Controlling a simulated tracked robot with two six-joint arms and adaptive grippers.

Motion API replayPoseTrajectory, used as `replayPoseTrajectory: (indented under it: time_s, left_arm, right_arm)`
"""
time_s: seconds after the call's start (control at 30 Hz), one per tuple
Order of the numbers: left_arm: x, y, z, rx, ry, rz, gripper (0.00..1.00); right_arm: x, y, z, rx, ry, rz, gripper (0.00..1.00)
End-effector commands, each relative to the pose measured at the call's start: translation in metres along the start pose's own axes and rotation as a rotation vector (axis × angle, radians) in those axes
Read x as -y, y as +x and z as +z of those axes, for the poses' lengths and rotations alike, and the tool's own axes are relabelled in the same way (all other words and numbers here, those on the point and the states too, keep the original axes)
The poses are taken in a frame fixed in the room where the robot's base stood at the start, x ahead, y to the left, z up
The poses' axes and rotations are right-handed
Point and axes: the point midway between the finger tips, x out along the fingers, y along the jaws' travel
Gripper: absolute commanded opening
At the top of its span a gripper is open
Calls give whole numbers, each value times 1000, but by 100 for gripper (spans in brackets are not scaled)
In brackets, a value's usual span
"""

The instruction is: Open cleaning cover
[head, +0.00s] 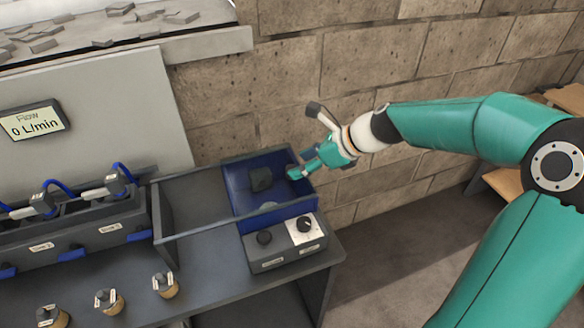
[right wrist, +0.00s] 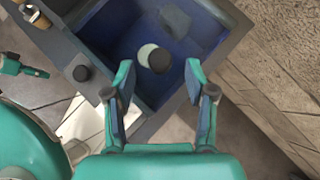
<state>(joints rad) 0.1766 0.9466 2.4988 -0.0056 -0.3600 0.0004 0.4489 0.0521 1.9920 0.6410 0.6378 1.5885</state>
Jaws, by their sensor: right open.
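The cleaning station has a blue basin (head: 238,203) at the right end of the bench, framed by grey rails. Its blue inside also shows in the right wrist view (right wrist: 112,38). A cover cannot be made out clearly over it. My right gripper (head: 297,172) is at the basin's right edge in the head view. In the right wrist view my right gripper (right wrist: 160,76) is open and empty. A dark round knob-like part (right wrist: 160,62) shows between and beyond its fingertips; contact cannot be told. My left gripper does not show in the head view.
A control box (head: 287,257) with two dark knobs stands in front of the basin. Several small capped parts (head: 110,302) are on the bench at the left, below a dark rack (head: 95,240). A block wall (head: 290,70) is close behind. Open floor (head: 385,255) lies right.

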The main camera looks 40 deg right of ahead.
Motion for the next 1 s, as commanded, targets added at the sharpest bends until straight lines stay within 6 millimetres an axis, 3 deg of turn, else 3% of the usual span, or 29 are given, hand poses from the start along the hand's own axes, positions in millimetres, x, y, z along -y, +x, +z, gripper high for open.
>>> replayPoseTrajectory:
  time_s: [0.1, 0.23, 0.67, 1.0]
  left_arm:
    - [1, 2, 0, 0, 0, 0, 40]
    - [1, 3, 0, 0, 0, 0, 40]
    - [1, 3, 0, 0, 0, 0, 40]
    - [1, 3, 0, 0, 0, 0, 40]
  right_arm:
    - [-1, 22, -1, -2, 1, 3, 55]
    - [0, 36, -1, -1, 1, 1, 55]
    - [1, 43, 0, 0, 2, -2, 55]
    - [1, 43, -1, 0, 2, -2, 0]
